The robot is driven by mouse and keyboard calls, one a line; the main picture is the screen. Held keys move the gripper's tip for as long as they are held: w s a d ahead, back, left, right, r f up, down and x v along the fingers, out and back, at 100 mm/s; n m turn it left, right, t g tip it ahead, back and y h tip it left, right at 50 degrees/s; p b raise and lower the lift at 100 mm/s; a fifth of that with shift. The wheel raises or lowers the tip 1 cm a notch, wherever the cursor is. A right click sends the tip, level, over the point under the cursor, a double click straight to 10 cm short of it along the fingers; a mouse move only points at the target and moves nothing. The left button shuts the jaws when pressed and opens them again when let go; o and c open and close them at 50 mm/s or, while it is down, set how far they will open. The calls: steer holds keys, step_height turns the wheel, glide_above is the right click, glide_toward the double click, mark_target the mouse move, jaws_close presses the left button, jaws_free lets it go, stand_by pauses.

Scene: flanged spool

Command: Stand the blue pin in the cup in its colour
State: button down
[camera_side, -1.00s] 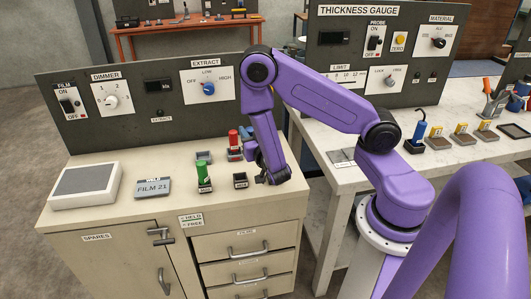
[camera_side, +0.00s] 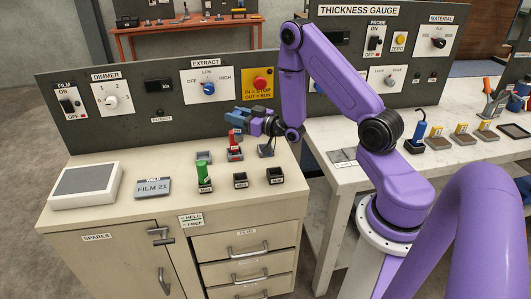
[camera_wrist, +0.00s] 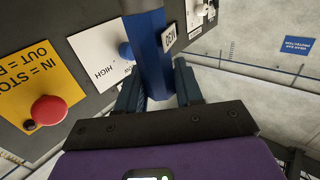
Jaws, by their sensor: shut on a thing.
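My gripper (camera_side: 258,122) is raised above the back right of the cabinet top, in front of the control panel. It is shut on the blue pin (camera_wrist: 151,45), which stands out between the fingers in the wrist view, with a white lettered tag beside it. In the side view the blue pin (camera_side: 243,112) looks tilted well over, near level. A green pin (camera_side: 203,171) stands in a front cup. A red pin (camera_side: 234,137) stands in a cup behind it. Other small dark cups (camera_side: 240,180) (camera_side: 275,176) look empty. Their colours are too small to tell.
A red stop button (camera_side: 260,84) on a yellow plate and a blue knob (camera_side: 208,88) are on the panel behind the gripper.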

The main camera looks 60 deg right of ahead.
steer(key=shift+s+d+r+n+y, duration=0.4)
steer(key=shift+d+n+y, duration=0.2)
steer(key=shift+y, duration=0.4)
steer(key=s+d+r+n+g+y, duration=0.1)
steer(key=s+d+n+g+y, duration=0.15)
steer(key=s+n+y, duration=0.35)
steer(key=s+d+r+n+g+y, duration=0.1)
steer(key=s+g+y, duration=0.25)
steer(key=s, duration=0.55)
steer(key=w+d+f, duration=0.3)
steer(key=w+f, duration=0.3)
steer(key=w+d+f, duration=0.3)
steer(key=w+f, duration=0.3)
steer(key=shift+w+d+f+t, duration=0.35)
steer(key=shift+t, duration=0.05)
steer(key=shift+f, duration=0.3)
steer(key=c, duration=0.7)
jaws_free()
steer(key=shift+c, duration=0.2)
